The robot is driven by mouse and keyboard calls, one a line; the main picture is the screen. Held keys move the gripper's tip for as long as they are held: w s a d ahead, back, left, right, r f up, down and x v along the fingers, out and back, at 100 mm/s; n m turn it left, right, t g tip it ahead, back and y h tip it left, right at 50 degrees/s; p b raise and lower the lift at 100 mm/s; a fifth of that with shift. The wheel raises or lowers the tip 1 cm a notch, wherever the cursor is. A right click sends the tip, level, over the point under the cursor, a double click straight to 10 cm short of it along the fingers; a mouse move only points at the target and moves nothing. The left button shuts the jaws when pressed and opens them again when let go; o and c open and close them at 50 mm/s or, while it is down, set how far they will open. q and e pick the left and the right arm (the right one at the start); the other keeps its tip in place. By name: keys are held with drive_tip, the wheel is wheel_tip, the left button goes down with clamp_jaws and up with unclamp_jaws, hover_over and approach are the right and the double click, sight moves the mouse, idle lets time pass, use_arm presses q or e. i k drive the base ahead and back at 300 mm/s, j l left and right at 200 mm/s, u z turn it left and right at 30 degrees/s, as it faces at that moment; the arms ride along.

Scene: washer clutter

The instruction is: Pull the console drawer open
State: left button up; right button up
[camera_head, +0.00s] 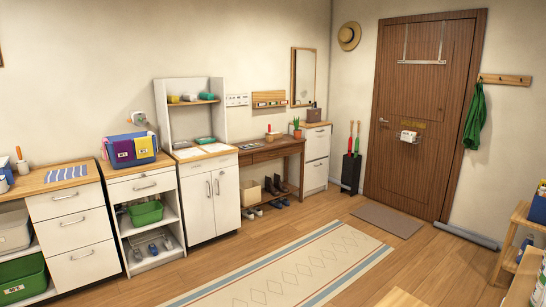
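The brown wooden console table (301,163) stands against the left wall, between a white cabinet and a white drawer unit. Its drawer front (268,155) runs just under the top and looks shut. The handles are too small to make out clearly. A small potted plant (297,132) and a small pot with a red-handled item stand on the console top. Shoes (275,186) and a light box (250,192) sit on and below its lower shelf. Neither of my grippers is in view.
A patterned rug (290,270) lies on the wooden floor before the furniture. A white two-door cabinet (210,205) stands left of the console, a white drawer unit (317,160) right. A dark umbrella stand (351,172) is near the door. A wooden stand (515,250) is at right.

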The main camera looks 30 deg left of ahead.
sight(268, 155)
drive_tip(key=i+j+u, duration=0.4)
drive_tip(key=j, duration=0.25)
drive_tip(key=i+j+u, duration=0.25)
drive_tip(key=j+u, duration=0.15)
drive_tip(key=j, duration=0.2)
drive_tip(key=i+j+u, duration=0.75)
drive_tip(key=i, duration=0.15)
drive_tip(key=i+l+z, duration=0.1)
drive_tip(key=i+z, duration=0.7)
drive_tip(key=i, duration=0.15)
drive_tip(key=i+j+z, duration=0.25)
drive_tip(key=i+z, duration=0.2)
drive_tip(key=i, duration=0.6)
drive_tip(key=i+l+u, duration=0.1)
drive_tip(key=i, duration=0.45)
drive_tip(key=i+l+u, duration=0.1)
drive_tip(key=i, duration=0.5)
